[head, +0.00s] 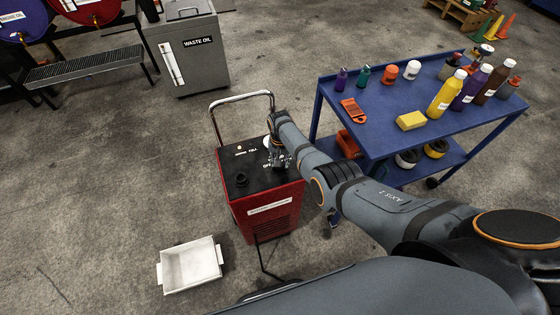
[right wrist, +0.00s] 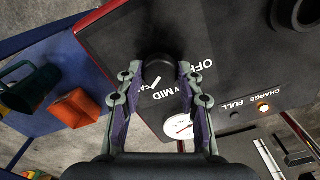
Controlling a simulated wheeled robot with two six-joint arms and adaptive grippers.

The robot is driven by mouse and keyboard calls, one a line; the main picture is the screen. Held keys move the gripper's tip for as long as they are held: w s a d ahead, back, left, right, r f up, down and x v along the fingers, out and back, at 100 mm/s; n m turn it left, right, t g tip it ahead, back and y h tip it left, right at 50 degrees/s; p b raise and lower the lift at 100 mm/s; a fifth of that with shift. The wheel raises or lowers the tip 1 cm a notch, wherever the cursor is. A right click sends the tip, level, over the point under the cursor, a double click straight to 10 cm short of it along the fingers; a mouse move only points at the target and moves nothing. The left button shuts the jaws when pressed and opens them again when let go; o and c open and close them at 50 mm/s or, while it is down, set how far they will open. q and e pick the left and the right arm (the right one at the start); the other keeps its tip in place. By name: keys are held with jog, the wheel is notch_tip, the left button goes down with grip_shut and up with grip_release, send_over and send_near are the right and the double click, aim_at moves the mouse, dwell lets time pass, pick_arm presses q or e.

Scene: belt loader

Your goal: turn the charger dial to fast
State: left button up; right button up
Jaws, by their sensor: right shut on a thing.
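The charger (head: 262,217) is a red cart with a black top panel, standing on the floor in the middle of the head view. Its black round dial (right wrist: 158,68) shows in the right wrist view, beside white OFF and MID labels and a partly covered third label. My right gripper (right wrist: 157,78) is shut on the dial, with one finger on each side. A short white mark shows at the dial's lower edge; which setting it points to is unclear. In the head view my right gripper (head: 280,160) hides the dial. My left gripper is not in view.
The charger top also bears a second black knob (head: 240,180), a white gauge (right wrist: 178,127) and a lit lamp (right wrist: 264,108). A blue trolley (head: 385,115) with bottles stands close on the right. A white tray (head: 190,284) lies on the floor at front left.

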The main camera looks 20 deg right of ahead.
jog(key=shift+m, duration=0.5)
jog(key=o, duration=1.2)
notch_tip(320, 180, up, 12)
